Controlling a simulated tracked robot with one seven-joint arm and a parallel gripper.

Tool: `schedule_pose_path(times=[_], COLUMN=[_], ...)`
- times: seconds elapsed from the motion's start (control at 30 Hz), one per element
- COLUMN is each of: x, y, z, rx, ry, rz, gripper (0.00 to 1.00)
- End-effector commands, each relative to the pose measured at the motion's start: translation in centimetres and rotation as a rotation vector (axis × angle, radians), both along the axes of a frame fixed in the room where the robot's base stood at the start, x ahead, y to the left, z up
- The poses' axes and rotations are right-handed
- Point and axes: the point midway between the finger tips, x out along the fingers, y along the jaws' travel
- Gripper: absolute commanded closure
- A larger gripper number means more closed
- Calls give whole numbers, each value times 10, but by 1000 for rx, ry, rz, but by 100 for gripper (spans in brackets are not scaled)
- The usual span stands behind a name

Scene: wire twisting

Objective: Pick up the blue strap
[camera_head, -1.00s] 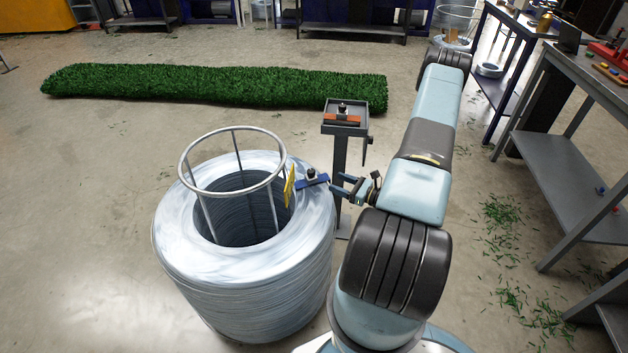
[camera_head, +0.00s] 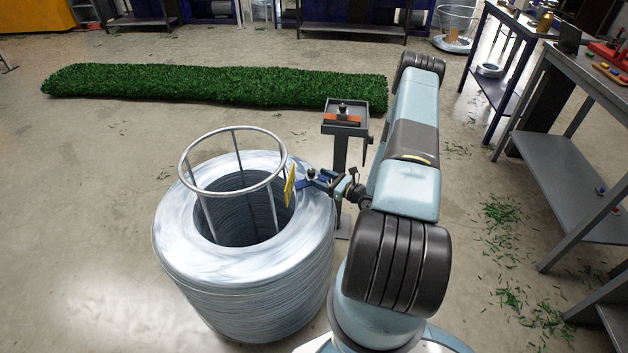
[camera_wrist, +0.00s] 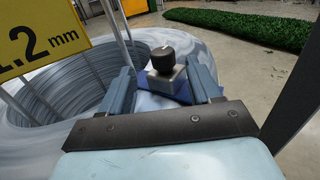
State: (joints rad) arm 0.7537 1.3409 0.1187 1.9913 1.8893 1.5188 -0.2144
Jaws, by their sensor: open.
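The blue strap (camera_head: 304,187) is a short dark-blue piece with a black knob. It lies at the right rim of the grey wire coil (camera_head: 245,285), beside a yellow tag (camera_head: 290,186). My gripper (camera_head: 322,180) has reached it from the right, and its fingers partly hide it in the head view. In the wrist view, my open gripper (camera_wrist: 160,72) has one finger on each side of the black knob (camera_wrist: 163,58) and its grey block. I cannot tell whether the fingers touch the block.
A metal ring frame (camera_head: 232,160) rises from the coil's centre. A grey stand (camera_head: 341,150) with an orange-edged top stands just behind my gripper. A green turf strip (camera_head: 215,86) lies further back. Workbenches (camera_head: 570,150) line the right side. The floor at left is clear.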

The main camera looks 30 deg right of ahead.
Motion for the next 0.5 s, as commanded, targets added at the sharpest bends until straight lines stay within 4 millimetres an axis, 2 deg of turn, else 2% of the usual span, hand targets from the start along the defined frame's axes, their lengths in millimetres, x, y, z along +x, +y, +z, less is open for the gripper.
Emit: schedule_pose_path(times=[0.3, 0.5], x=[35, 44], y=[17, 22], z=[0, 0], rx=[-2, -1], ry=[-1, 0], rz=[3, 0], gripper=[38, 38])
